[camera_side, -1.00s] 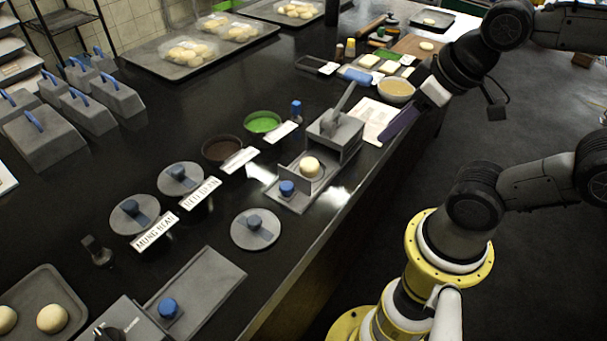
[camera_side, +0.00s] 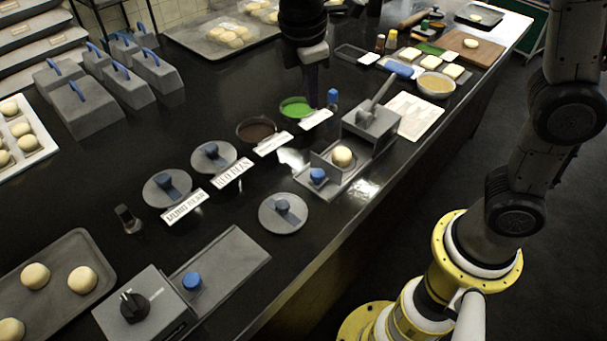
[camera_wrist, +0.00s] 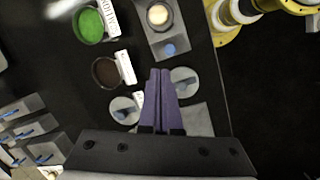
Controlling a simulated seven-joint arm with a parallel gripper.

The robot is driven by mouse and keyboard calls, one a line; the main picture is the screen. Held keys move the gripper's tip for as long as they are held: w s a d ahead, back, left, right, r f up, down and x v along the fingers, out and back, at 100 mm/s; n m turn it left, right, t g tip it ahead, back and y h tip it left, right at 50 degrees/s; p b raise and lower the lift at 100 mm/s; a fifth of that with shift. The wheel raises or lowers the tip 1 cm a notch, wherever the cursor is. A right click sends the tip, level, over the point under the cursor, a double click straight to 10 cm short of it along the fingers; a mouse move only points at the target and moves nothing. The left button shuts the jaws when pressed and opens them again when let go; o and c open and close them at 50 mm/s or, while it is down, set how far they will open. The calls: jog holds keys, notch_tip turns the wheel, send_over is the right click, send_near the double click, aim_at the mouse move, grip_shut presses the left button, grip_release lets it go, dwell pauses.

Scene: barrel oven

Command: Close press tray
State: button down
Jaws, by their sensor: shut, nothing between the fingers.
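The grey press (camera_side: 372,126), with its raised lever, stands near the counter's front edge. Its tray (camera_side: 336,186) is slid out toward the lower left, with a pale dough ball (camera_side: 342,156) on it and a blue knob (camera_side: 317,175) at its outer end. In the wrist view the tray (camera_wrist: 153,42) is at top centre, with the dough ball (camera_wrist: 158,14) and blue knob (camera_wrist: 169,48). My gripper (camera_wrist: 160,72) is shut and empty, its purple fingers pointing up the picture below the knob. In the side view it hangs above the counter behind the press; its tips are dark and unclear.
A green bowl (camera_side: 297,107) and a brown bowl (camera_side: 256,130) stand behind the tray with label cards. A round grey lid (camera_side: 283,220) lies left of the tray. A second grey unit (camera_side: 140,307) with a dial and slid-out plate (camera_side: 235,262) is at lower left.

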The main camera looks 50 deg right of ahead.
aim_at(344, 154)
jog(key=w+a+f+n+g+h, duration=0.2)
jog(key=a+f+n, duration=0.1)
jog(key=a+f, duration=0.75)
jog(key=x, duration=1.1)
jog(key=shift+w+d+r, duration=0.1)
jog(key=shift+d+r, duration=0.05)
jog(key=shift+d, duration=1.35)
jog(key=shift+s+d, duration=0.35)
jog(key=shift+d, duration=0.4)
jog(key=d, duration=1.2)
jog(key=shift+d, duration=0.35)
